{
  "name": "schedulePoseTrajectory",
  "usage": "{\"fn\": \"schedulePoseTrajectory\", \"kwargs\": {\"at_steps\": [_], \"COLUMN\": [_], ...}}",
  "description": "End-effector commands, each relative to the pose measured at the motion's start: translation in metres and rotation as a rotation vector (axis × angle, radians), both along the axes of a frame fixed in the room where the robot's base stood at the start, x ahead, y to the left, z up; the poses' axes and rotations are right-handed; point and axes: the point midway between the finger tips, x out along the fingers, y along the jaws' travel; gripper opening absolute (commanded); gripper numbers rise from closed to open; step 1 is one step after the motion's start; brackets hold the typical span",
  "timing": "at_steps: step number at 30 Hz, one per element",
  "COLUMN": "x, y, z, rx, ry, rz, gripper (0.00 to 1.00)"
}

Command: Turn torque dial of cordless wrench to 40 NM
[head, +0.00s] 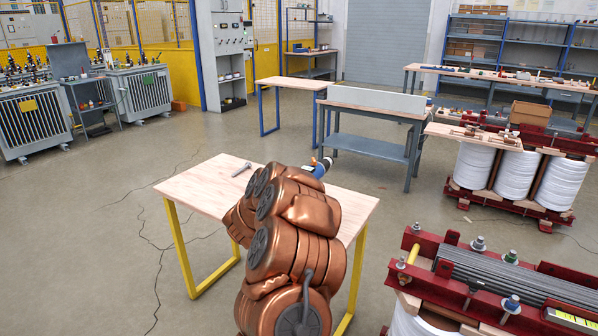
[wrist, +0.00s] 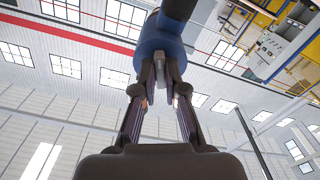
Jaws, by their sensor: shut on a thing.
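The cordless wrench (head: 320,167) shows in the head view as a blue and dark shape with a little orange, just beyond my copper arm at the table's far edge. My arm hides much of it. In the wrist view its dark blue, rounded body (wrist: 160,38) fills the top middle. My gripper (wrist: 159,78) has its two dark fingers closed on the lower part of this body. The gripper itself is hidden behind my arm in the head view. The torque dial and its numbers cannot be made out in either view.
The light wooden table (head: 195,187) with yellow legs stands under my arm. A small grey metal tool (head: 241,169) lies on its left part. A grey-blue workbench (head: 372,146) stands behind. A red-framed transformer core (head: 415,262) is at the front right. Floor to the left is open.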

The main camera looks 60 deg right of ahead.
Motion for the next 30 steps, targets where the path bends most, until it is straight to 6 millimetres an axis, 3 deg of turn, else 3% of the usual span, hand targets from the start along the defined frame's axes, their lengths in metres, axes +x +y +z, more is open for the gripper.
{"fn": "schedulePoseTrajectory", "kwargs": {"at_steps": [1, 15, 30], "x": [0.0001, -0.0001, -0.0005], "y": [-0.0002, -0.0003, -0.0003], "z": [0.0093, 0.0058, 0.0013], "rx": [-0.002, -0.013, -0.018], "ry": [0.035, 0.308, 0.418], "rz": [0.001, 0.006, 0.007], "gripper": [0.0, 0.0, 0.0]}}
